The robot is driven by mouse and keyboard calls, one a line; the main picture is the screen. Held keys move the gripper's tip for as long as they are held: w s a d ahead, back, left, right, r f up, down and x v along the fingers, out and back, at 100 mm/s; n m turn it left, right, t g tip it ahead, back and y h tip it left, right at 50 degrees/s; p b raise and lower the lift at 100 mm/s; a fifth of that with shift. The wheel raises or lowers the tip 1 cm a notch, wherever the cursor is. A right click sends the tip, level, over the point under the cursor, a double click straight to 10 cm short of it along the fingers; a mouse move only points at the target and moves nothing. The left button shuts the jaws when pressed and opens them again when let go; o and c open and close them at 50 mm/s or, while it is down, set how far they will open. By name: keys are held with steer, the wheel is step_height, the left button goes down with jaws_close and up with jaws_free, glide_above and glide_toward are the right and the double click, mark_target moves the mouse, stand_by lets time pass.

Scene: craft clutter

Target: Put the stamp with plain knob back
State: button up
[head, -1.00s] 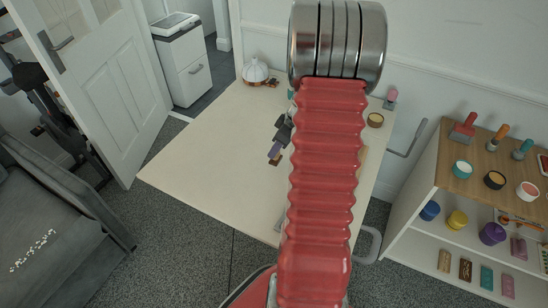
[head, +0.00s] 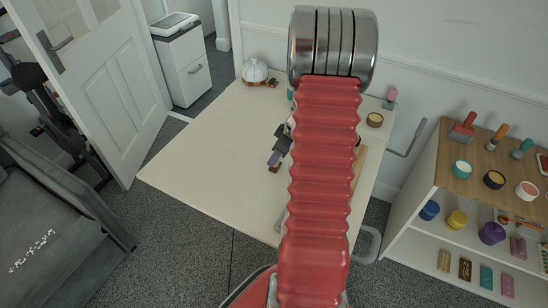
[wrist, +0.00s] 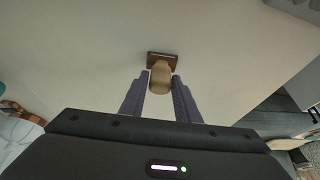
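The stamp has a plain light-wood knob and a dark brown rectangular base. In the wrist view the stamp (wrist: 160,78) is straight ahead of my gripper, its knob towards me and its base beyond. My gripper (wrist: 160,76) has two purple fingers, one on each side of the knob. They look open, with only thin gaps to the knob; contact is not clear. In the head view my gripper (head: 273,160) is low over the pale table (head: 215,150), and the stamp (head: 273,170) shows as a small brown patch at the fingertips.
A white domed object on a brown base (head: 256,73) stands at the table's back left. A tan-topped round tub (head: 374,120) and a pink-topped item (head: 390,97) are at the back right. A shelf (head: 432,190) with pots and stamps stands right. My red arm hides the table's middle.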

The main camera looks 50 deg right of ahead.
steer(key=o, duration=0.3)
steer(key=shift+r, duration=0.15)
steer(key=v, duration=1.2)
stand_by(0.4)
steer(key=shift+w, duration=0.1)
